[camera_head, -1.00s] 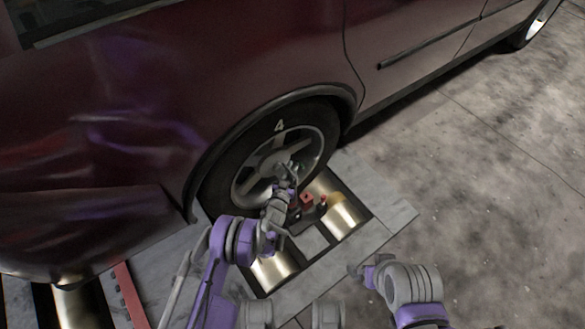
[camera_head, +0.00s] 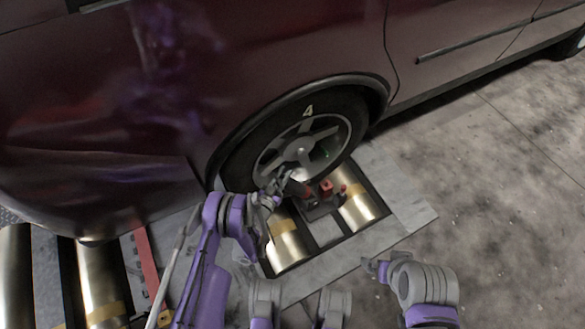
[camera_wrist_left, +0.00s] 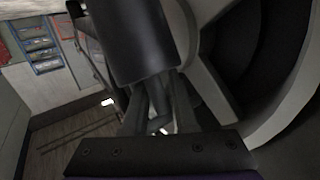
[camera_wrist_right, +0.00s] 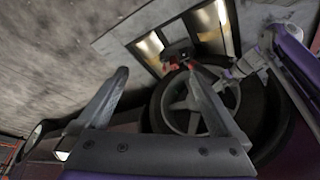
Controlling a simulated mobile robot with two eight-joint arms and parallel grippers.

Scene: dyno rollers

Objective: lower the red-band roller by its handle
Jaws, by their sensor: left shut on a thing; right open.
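My left gripper (camera_head: 275,184) is in front of the wheel's lower part. In the left wrist view, its fingers (camera_wrist_left: 158,112) meet at a dark cylinder (camera_wrist_left: 130,40) and are shut on it; whether it is the roller's handle I cannot tell. Two brass rollers lie in the floor plate by the wheel, a near one (camera_head: 288,250) and a right one (camera_head: 360,209). A red band is not clear on either. Red parts (camera_head: 326,187) sit between them. My right gripper (camera_head: 372,268) is open and empty; its fingers spread wide in the right wrist view (camera_wrist_right: 155,90).
The car's wheel (camera_head: 300,150), marked 4, stands just behind the rollers under the dark red car body (camera_head: 250,60). More brass rollers (camera_head: 100,280) and a red rail (camera_head: 145,262) lie at the left. Open concrete floor (camera_head: 490,190) is at the right.

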